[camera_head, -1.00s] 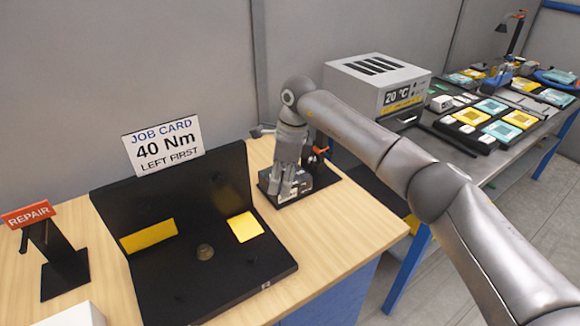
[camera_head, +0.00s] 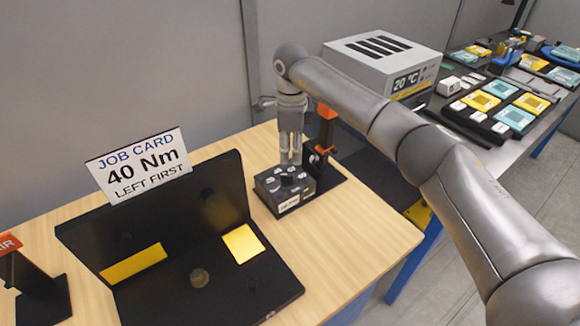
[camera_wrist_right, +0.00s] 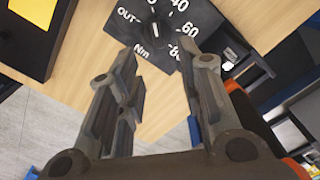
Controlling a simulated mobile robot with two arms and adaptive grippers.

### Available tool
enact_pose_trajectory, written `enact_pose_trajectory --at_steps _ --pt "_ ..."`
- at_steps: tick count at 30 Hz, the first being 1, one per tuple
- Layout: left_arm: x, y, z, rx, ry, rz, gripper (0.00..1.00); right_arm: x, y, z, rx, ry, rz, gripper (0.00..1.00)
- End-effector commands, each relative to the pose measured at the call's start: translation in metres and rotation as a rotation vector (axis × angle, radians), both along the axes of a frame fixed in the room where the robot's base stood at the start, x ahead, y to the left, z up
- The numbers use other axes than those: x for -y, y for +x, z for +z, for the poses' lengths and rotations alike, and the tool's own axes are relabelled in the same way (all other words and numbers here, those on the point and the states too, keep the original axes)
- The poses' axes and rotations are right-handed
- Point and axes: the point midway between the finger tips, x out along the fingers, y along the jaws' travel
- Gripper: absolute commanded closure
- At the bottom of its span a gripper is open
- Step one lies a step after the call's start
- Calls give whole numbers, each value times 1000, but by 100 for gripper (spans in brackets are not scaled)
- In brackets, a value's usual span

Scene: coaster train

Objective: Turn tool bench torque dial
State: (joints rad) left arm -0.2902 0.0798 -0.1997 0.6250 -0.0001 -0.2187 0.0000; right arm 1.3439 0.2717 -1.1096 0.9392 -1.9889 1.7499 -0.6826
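The torque dial (camera_head: 288,178) is a dark knob on a small box on the wooden bench. In the right wrist view the knob (camera_wrist_right: 157,29) carries a white line, and its face (camera_wrist_right: 190,50) reads OUT, 40, 60, 80 and Nm. The exact setting is hard to read. My right gripper (camera_head: 290,160) points down just above and behind the dial box, clear of the knob. In the right wrist view its fingers (camera_wrist_right: 162,95) are wide apart with nothing between them. My left gripper is not in view.
A job card (camera_head: 140,163) reading 40 Nm, LEFT FIRST stands on a black fixture (camera_head: 220,290) with yellow pads. An orange and black tool stand (camera_head: 325,135) is close beside the dial box. A grey 20 °C oven (camera_head: 375,65) stands behind my right arm.

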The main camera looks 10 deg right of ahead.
Motion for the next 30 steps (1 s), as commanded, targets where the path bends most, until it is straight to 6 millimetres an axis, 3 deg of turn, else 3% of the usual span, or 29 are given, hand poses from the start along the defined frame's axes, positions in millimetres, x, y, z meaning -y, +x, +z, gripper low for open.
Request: enact_pose_trajectory --at_steps 6,12,19,25,30 --pt "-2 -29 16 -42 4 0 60 0 -1 -41 -5 1 0 66" --pt "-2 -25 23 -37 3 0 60 -1 -1 -70 -3 1 1 66" --pt "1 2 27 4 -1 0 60 0 0 -81 -1 0 1 66" --pt "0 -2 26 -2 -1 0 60 0 0 -82 0 0 1 66" --pt "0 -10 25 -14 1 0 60 0 0 -81 0 0 1 88"
